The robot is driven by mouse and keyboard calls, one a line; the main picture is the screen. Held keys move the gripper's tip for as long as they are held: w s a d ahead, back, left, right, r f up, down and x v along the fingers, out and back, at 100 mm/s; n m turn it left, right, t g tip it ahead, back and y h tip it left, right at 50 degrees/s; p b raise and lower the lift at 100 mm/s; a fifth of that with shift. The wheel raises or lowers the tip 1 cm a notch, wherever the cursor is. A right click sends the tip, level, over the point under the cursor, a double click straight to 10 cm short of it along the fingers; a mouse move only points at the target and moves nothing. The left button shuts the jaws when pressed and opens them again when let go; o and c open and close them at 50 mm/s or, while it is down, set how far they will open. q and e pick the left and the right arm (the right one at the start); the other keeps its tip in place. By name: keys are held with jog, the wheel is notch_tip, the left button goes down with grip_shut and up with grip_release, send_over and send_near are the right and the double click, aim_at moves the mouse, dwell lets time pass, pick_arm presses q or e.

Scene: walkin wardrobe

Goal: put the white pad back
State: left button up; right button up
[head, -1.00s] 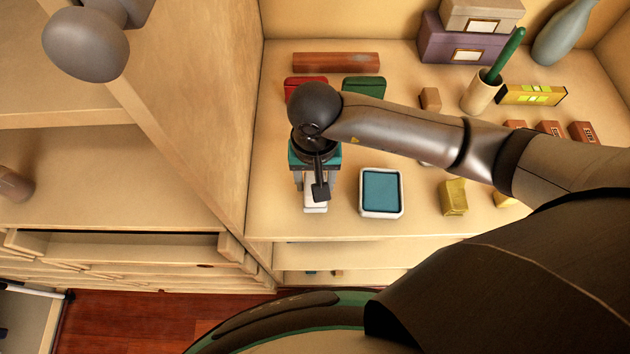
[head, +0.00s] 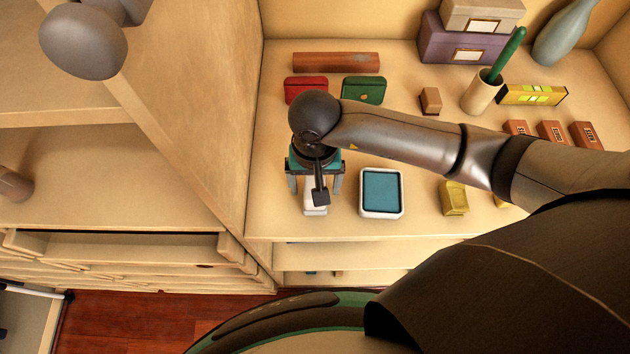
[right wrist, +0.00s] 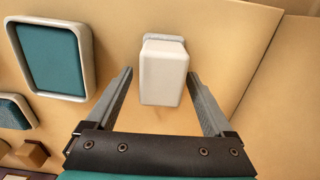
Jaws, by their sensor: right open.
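A white block-shaped piece (head: 316,207) stands on the shelf top near its front edge, and it shows in the right wrist view (right wrist: 163,72) with a pale grey part at its far end. My right gripper (head: 316,188) is open above it, with one finger on each side. In the wrist view the fingers (right wrist: 160,80) stand apart from the block, with gaps on both sides. A white-rimmed square pad with a teal face (head: 381,192) lies to the right in the head view; it is at upper left in the wrist view (right wrist: 55,45). My left gripper is not in view.
A red box (head: 306,90) and a green box (head: 364,90) are behind my right gripper. A yellow block (head: 453,198) is right of the teal-faced pad. A wooden side panel (head: 200,110) rises at left. A smaller teal-topped piece (right wrist: 14,112) shows in the wrist view.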

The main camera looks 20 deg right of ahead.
notch_tip(320, 180, up, 11)
jog(key=shift+r, duration=0.6)
